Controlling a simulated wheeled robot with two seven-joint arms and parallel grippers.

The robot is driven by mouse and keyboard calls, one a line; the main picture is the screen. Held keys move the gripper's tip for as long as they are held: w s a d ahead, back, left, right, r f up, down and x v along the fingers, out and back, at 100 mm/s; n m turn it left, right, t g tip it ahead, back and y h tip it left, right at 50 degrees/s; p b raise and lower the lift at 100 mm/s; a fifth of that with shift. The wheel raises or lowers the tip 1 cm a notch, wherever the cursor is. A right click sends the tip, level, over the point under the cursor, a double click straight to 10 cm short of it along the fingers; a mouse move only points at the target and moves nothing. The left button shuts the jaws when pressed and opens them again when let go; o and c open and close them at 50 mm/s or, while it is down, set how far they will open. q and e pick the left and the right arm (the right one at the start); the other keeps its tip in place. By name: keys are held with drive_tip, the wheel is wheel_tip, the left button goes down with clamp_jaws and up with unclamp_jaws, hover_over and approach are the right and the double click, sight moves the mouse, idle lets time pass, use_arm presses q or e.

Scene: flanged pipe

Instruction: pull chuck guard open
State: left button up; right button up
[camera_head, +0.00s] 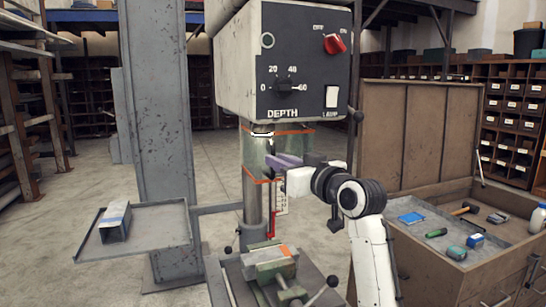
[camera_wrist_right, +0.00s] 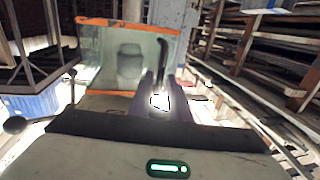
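The chuck guard (camera_head: 257,156) is a clear shield with orange top and bottom edges, below the drill press head. It looks closed around the chuck area. In the right wrist view the guard (camera_wrist_right: 103,58) fills the upper left, with a dark curved handle (camera_wrist_right: 163,52) at its right side. My right gripper (camera_head: 279,161) has purple fingers and is at the guard's right side. In the wrist view its fingers (camera_wrist_right: 161,80) stand apart, with the handle just beyond or between their tips; contact cannot be told. My left gripper is out of view.
The drill head (camera_head: 300,60) carries a red switch and depth knob above. A vise (camera_head: 270,262) with lever handles is below. A grey side tray (camera_head: 160,228) is at left, an open wooden tool chest (camera_head: 440,255) at right.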

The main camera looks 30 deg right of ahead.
drive_tip(key=shift+w, duration=1.6)
clamp_jaws()
